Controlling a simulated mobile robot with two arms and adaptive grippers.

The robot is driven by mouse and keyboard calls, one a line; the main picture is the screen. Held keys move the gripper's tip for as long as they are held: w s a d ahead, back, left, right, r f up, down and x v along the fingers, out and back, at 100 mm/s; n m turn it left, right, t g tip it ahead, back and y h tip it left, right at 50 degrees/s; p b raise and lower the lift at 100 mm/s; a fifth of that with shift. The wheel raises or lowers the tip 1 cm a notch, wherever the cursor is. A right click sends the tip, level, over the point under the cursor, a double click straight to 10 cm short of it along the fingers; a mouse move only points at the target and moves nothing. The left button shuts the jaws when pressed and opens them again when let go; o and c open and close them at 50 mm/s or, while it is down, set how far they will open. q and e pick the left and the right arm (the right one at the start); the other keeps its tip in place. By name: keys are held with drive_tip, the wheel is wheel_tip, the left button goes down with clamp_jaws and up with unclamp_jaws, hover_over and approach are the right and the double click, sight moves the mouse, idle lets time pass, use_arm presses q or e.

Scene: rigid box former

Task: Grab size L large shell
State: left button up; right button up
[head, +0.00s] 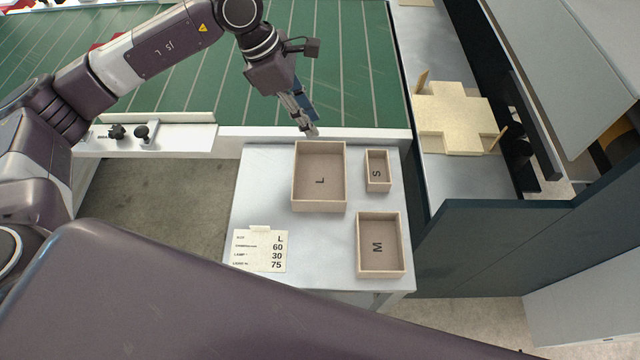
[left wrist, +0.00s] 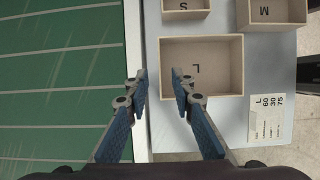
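The size L shell (head: 332,167) is an open, shallow beige box marked L, the largest of three on the small grey table. It also shows in the left wrist view (left wrist: 218,56), right of and beyond my gripper. My left gripper (head: 309,129) is above the far edge of the table, just beyond the L shell's far wall. In the left wrist view its two blue-padded fingers (left wrist: 161,84) are apart with nothing between them. One fingertip overlaps the shell's near-left wall in that picture; I see no grip on it. My right gripper is not in view.
The S shell (head: 376,158) and M shell (head: 365,261) stand on the table (head: 225,210), right of the L shell. A card (head: 259,264) reads L, 60, 30, 75. A green conveyor (head: 350,70) lies behind; a machine with a cross-shaped blank (head: 452,118) stands right.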

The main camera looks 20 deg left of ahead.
sight(321, 143)
use_arm(q)
drive_tip(key=p+x, duration=0.1)
drive_tip(key=x, duration=0.2)
drive_tip(key=p+x, duration=0.2)
drive_tip(key=x, duration=0.2)
drive_tip(key=shift+a+f+p, duration=0.1)
drive_tip(key=shift+f+p, duration=0.2)
drive_tip(key=shift+f, duration=0.1)
drive_tip(key=shift+w+f, duration=0.1)
drive_tip(key=shift+f, duration=0.2)
drive_tip(key=shift+f+b, duration=0.25)
drive_tip(key=shift+b, duration=0.25)
clamp_jaws()
